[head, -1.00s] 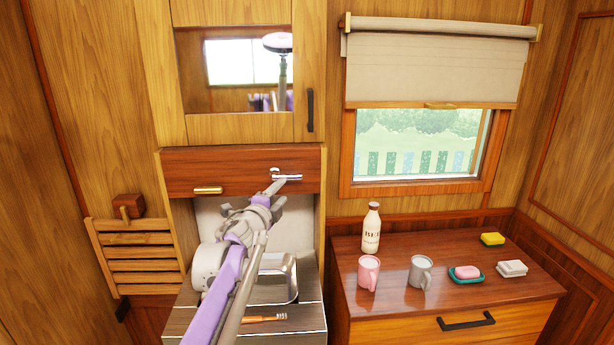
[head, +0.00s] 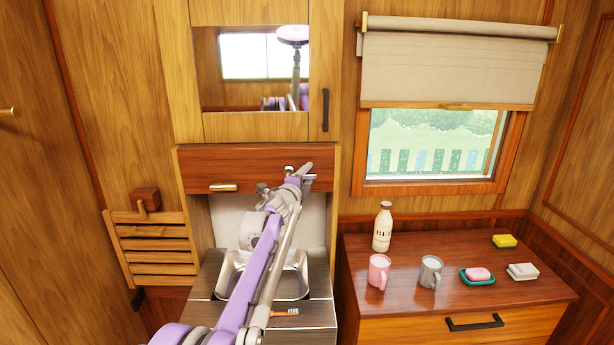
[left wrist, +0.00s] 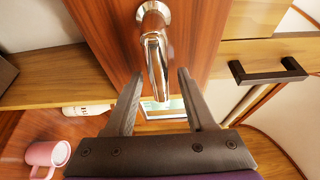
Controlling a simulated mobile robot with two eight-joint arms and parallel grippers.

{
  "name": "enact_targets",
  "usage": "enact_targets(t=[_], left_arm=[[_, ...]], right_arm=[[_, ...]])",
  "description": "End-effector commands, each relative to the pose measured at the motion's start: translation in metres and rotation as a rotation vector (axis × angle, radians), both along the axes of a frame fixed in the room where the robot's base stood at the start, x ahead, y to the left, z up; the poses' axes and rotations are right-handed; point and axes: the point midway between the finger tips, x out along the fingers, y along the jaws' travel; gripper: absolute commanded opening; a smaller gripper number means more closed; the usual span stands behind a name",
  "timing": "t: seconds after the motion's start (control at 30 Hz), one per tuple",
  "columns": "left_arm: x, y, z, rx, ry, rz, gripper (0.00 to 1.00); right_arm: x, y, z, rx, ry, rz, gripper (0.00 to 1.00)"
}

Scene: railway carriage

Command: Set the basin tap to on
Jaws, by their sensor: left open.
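The chrome basin tap (head: 289,168) is on the red-brown panel above the basin; my gripper partly covers it in the head view. In the left wrist view the tap (left wrist: 157,55) hangs from its round mount, its spout between the two fingers. My left gripper (left wrist: 160,77) is open around the tap, with a gap visible on each side. In the head view the left gripper (head: 300,173) is up at the panel. The metal basin (head: 291,285) is below, partly hidden by my arm. I see no water. My right gripper is not in view.
A cabinet to the right holds a milk bottle (head: 383,228), a pink mug (head: 379,271), a grey mug (head: 430,271), soap on a teal dish (head: 478,275) and a sponge (head: 504,241). A toothbrush (head: 285,312) lies before the basin. A slatted rack (head: 152,245) is at left.

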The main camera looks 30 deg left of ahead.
Motion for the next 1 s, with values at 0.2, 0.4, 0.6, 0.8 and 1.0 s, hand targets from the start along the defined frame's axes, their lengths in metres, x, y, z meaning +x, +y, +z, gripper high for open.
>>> enact_targets(t=[0.2, 0.4, 0.6, 0.8, 1.0], left_arm=[[-0.0002, 0.0, -0.0004, 0.0, 0.0, 0.0, 0.5], [-0.0003, 0.0001, -0.0003, 0.0, 0.0, 0.0, 0.14], [-0.0004, 0.0, -0.0003, 0.0, 0.0, 0.0, 0.0], [-0.0004, 0.0, -0.0002, 0.0, 0.0, 0.0, 0.0], [-0.0004, 0.0, -0.0002, 0.0, 0.0, 0.0, 0.0]], right_arm=[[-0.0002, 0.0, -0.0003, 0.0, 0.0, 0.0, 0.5], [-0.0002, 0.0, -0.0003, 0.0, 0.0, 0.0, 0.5], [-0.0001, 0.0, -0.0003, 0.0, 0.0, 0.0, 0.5], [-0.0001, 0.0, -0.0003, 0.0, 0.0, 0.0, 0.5], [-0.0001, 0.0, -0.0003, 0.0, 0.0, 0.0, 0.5]])
